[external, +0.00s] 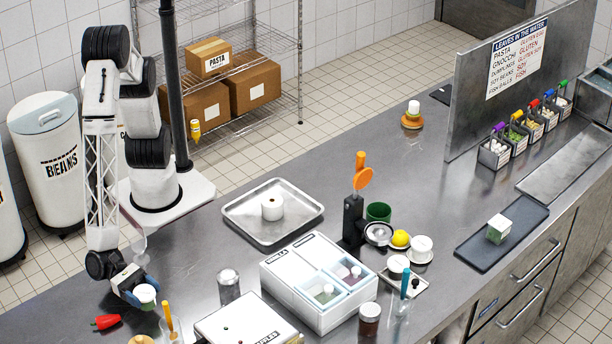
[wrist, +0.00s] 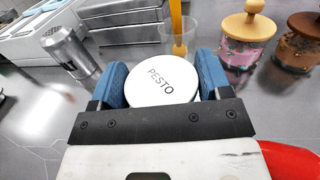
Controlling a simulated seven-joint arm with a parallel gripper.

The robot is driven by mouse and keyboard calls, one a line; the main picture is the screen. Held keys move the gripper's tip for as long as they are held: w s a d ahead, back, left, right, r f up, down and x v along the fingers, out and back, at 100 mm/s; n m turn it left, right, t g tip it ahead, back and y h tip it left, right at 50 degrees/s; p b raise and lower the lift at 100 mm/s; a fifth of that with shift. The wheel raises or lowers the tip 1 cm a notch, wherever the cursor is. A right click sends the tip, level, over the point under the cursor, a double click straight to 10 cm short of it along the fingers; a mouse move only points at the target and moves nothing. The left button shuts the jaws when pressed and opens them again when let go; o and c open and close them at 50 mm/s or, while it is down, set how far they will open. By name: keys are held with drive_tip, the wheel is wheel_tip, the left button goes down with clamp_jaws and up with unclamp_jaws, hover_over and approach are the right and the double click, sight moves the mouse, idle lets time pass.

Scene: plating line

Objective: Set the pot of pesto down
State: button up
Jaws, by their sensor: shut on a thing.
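The pot of pesto (wrist: 163,82) has a white lid lettered PESTO. My gripper (wrist: 165,88) is shut on it, with a blue finger on each side. In the external view the pot (external: 145,293) shows as a small white-lidded pot with a little green, in my gripper (external: 136,291) over the left front of the steel counter (external: 215,255). Whether its base touches the counter is hidden by my gripper.
A red pepper (external: 106,322) lies left of my gripper. A clear cup with an orange stick (wrist: 180,38), a metal shaker (wrist: 70,52) and lidded jars (wrist: 247,40) stand beyond the pot. A waffle box (external: 245,322) is to the right.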

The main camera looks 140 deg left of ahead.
sight(147, 302)
drive_tip(key=shift+f, duration=1.9)
drive_tip(key=o, duration=1)
drive_tip(key=shift+f, duration=0.15)
drive_tip(key=shift+c, duration=0.2)
drive_tip(key=shift+r, duration=0.2)
drive_tip(key=s, duration=0.4)
drive_tip(key=s+d, duration=0.1)
drive_tip(key=s, duration=0.3)
drive_tip(key=s+d, duration=0.1)
drive_tip(key=s, duration=0.2)
drive_tip(key=shift+s+d, duration=0.15)
drive_tip(key=shift+s, duration=0.25)
drive_tip(key=shift+r, duration=0.1)
